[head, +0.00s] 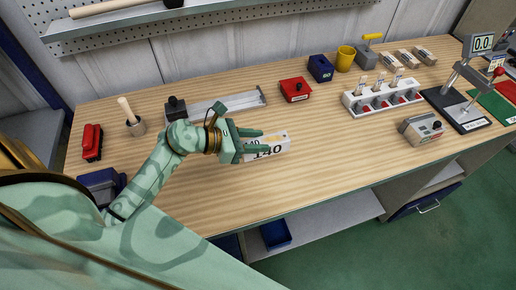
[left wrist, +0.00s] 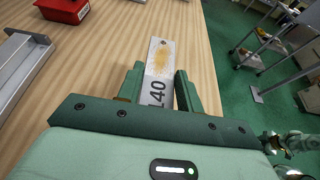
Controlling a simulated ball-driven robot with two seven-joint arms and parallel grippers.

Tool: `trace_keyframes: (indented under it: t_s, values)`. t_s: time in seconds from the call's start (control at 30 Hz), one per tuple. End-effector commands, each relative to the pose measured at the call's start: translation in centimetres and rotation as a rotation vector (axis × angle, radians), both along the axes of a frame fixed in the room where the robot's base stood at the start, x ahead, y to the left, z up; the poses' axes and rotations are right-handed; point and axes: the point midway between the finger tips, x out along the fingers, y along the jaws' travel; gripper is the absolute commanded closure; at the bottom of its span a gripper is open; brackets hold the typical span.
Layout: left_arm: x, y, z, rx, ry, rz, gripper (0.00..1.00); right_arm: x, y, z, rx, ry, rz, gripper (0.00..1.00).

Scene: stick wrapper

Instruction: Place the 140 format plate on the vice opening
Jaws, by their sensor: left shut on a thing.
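My left gripper (head: 262,142) is shut on the 140 format plate (head: 268,151), a pale flat plate marked "140". It holds the plate over the middle of the wooden bench. In the left wrist view the plate (left wrist: 158,68) lies between the two green fingers (left wrist: 160,88) and sticks out past their tips, with a brown-yellow patch and a hole near its far end. I cannot tell whether it touches the bench. A grey metal rail fixture (head: 230,106) with a black knobbed block lies behind my gripper; I cannot tell for certain whether it is the vice. My right gripper does not show.
A red box (head: 295,90), blue box (head: 320,68), yellow cup (head: 345,58) and white rack (head: 382,97) stand along the back. A grey device (head: 421,128) sits at the right. A red stapler-like object (head: 92,142) is at the left. The bench front centre is clear.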

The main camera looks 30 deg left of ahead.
Motion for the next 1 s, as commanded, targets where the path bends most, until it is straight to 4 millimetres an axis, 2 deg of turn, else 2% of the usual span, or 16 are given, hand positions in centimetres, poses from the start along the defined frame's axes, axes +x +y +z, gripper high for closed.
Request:
trace_keyframes:
  t_s: [0.2,0.4,0.77,0.8,0.87,1.0]
  values:
    - [1.4,0.2,-1.6,-0.002,-0.002,0.001,1.0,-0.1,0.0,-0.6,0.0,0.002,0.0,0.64]
    - [1.3,0.2,-4.3,-0.005,-0.001,0.002,1.0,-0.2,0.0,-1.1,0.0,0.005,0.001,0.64]
    - [1.3,0.2,-4.7,-0.001,-0.002,0.0,1.0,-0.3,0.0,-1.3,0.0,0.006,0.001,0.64]
    - [1.2,0.2,-4.9,0.0,0.0,0.0,0.61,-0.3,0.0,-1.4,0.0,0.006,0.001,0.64]
    - [1.2,0.2,-4.8,0.0,0.0,0.0,0.44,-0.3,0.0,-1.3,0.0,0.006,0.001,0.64]
    - [1.2,0.2,-4.8,0.0,0.0,0.0,0.42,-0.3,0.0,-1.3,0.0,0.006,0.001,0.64]
